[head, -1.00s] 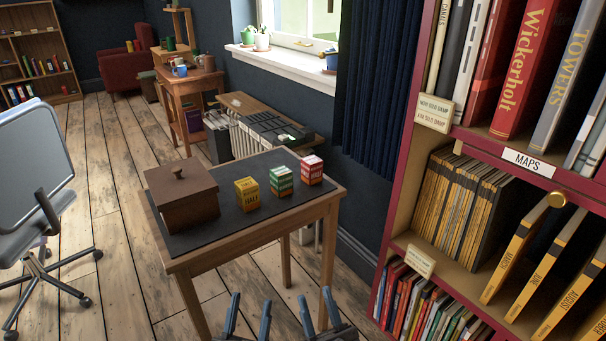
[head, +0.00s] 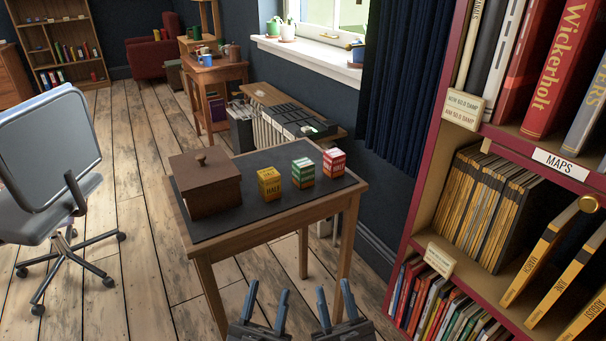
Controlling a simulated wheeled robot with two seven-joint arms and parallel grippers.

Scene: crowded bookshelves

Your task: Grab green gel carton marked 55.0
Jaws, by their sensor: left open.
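A green carton (head: 303,172) with a pale band stands upright on the dark top of a small wooden table (head: 276,214). Its marking is too small to read. A yellow carton (head: 269,184) stands to its left and a red and white carton (head: 334,162) to its right, with small gaps. My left gripper (head: 268,290) is open and empty at the bottom of the head view, below the table in the picture. My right gripper (head: 333,287) is beside it, fingers apart and empty. Neither gripper touches a carton.
A brown lidded box (head: 205,183) stands on the table left of the cartons. A red bookshelf (head: 433,220) crowded with books and magazines rises at the right. An office chair (head: 58,190) stands at the left. Bare wooden floor (head: 140,270) lies between chair and table.

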